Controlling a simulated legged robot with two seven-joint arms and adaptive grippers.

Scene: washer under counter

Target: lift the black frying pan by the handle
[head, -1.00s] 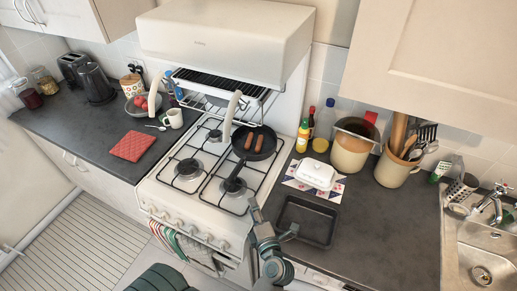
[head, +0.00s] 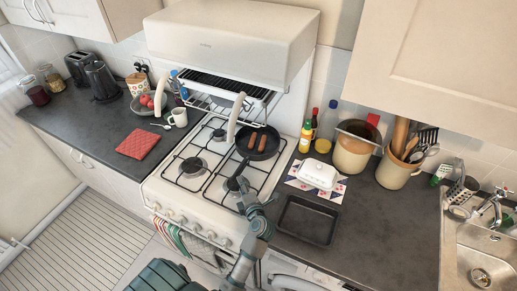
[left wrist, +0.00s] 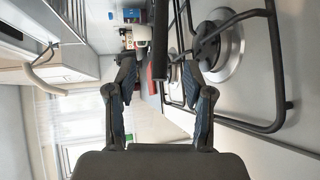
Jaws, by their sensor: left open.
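The black frying pan (head: 264,145) sits on the back right of the hob with sausages (head: 257,142) in it. Its handle (head: 238,180) points toward the hob's front. My left gripper (head: 246,193) is at the near end of the handle. In the left wrist view my left gripper (left wrist: 158,72) is open, and a dark bar that looks like the handle (left wrist: 160,38) stands between and beyond the fingertips. I cannot tell whether a finger touches it. My right gripper is not in view.
The white cooker (head: 195,205) has black pan supports (left wrist: 278,70) close beside the left gripper. A grill rack (head: 222,87) overhangs the back of the hob. A dark baking tray (head: 306,221) and a white butter dish (head: 318,175) lie on the right counter.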

